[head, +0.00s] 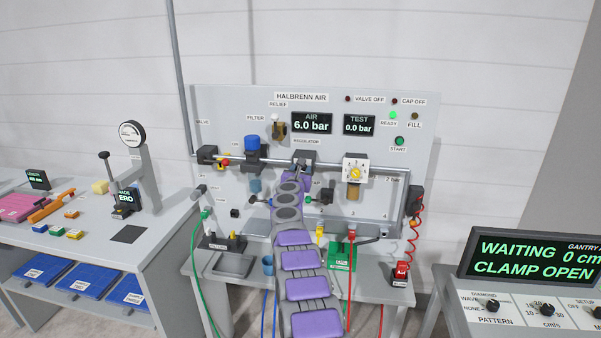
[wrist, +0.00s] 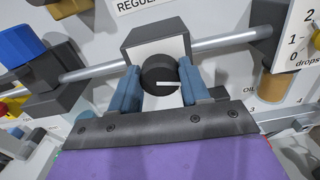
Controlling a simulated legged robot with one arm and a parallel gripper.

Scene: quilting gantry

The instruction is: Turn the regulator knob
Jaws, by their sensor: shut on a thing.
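The regulator knob (wrist: 160,76) is a dark round knob with a white pointer line. It sits on the front of the grey regulator block (wrist: 157,40) on the pipe. In the wrist view the pointer line lies nearly level, toward the right. My gripper (wrist: 160,88) has its two blue fingers on either side of the knob and is shut on it. In the head view the regulator block (head: 305,158) shows under the REGULATOR label. My purple arm hides the knob there. The AIR display (head: 311,123) reads 6.0 bar.
The blue filter (head: 252,147) is on the pipe left of the regulator, and the oiler (head: 354,170) is to its right. The TEST display (head: 359,125) reads 0.0 bar. The green READY lamp (head: 393,115) is lit. Red and green hoses hang at the bench's sides.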

